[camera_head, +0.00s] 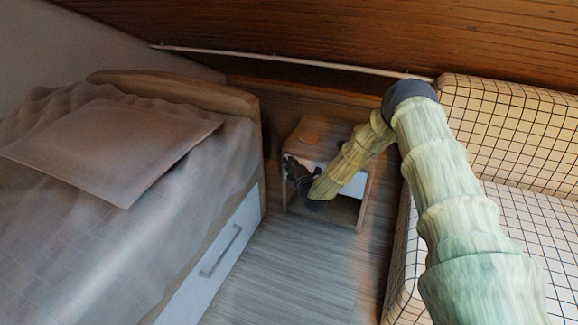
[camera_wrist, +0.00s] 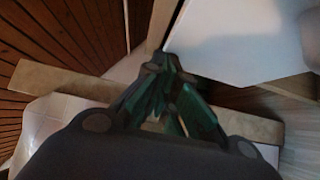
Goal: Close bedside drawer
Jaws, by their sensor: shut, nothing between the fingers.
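The bedside table (camera_head: 325,137) is a small wooden cabinet between the bed and the tiled seat. Its white drawer front (camera_head: 353,184) shows to the right of my forearm, above an open lower space; my arm hides its middle. I cannot tell how far out the drawer stands. My gripper (camera_head: 288,163) is at the left end of the drawer front. In the wrist view my gripper's fingers (camera_wrist: 166,64) are together and empty. Their tips are close to a corner of a white panel (camera_wrist: 235,40), which seems to be the drawer front; contact is unclear.
A bed (camera_head: 90,215) with a white under-drawer (camera_head: 228,245) stands at the left. A seat with a grid pattern (camera_head: 525,215) stands at the right. Wood floor (camera_head: 290,275) is free between them.

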